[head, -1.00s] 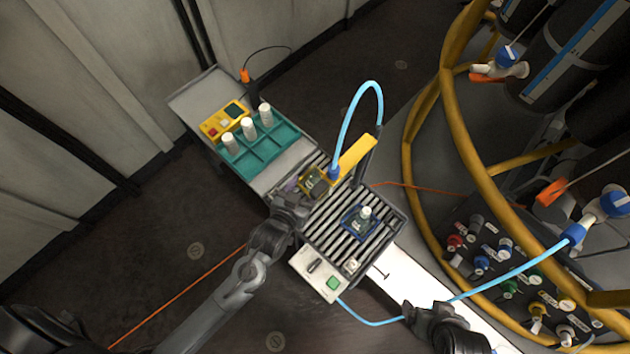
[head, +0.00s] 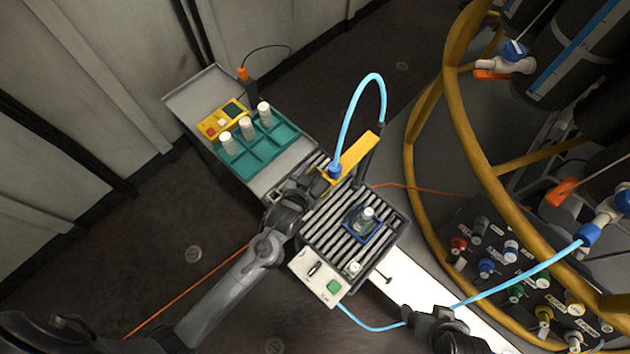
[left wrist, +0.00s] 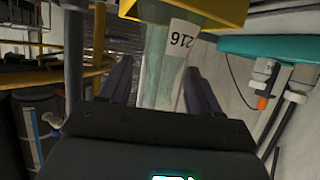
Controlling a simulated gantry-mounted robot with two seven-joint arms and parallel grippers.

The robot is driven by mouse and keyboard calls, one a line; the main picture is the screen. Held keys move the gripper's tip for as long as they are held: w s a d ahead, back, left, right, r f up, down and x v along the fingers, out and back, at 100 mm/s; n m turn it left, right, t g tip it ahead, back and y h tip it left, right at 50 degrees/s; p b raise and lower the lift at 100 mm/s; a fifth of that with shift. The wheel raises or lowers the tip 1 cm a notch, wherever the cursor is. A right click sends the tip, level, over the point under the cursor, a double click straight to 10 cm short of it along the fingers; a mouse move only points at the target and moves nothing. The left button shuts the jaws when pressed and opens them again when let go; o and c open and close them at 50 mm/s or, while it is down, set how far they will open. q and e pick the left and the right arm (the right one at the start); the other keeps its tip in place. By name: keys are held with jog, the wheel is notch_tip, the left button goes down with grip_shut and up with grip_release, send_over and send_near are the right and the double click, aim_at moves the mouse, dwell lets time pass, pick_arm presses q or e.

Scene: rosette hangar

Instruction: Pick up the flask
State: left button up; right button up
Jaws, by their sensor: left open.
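A clear glass flask with a white printed label (left wrist: 178,45) shows in the left wrist view, under the yellow holder (left wrist: 190,8). My left gripper (left wrist: 163,92) is open, with one finger on either side of the flask; contact is not clear. In the head view my left gripper (head: 312,180) is at the yellow dispenser and hides most of this flask. Another small flask (head: 366,217) with a pale top stands in a blue holder (head: 352,228) on the slatted rack. My right gripper (head: 432,318) is dark at the bottom right; its jaws are not clear.
A teal tray (head: 262,160) holds three white-capped bottles, with a yellow control box (head: 222,119) behind it. A light-blue hose (head: 347,115) loops above the yellow dispenser arm (head: 356,152). Yellow rails (head: 455,120) and a connector panel stand at the right.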

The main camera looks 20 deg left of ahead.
pick_arm(q)
jog(key=shift+c, duration=0.4)
grip_shut()
jog(key=shift+r, duration=0.15)
jog(key=shift+r+p, duration=0.3)
jog(key=shift+r, duration=0.25)
notch_tip(320, 180, up, 32)
jog(key=p, duration=1.4)
jog(key=shift+f+p, duration=0.15)
jog(key=shift+p, duration=0.2)
jog(key=shift+s+a+f, duration=0.1)
jog(key=shift+a, duration=0.05)
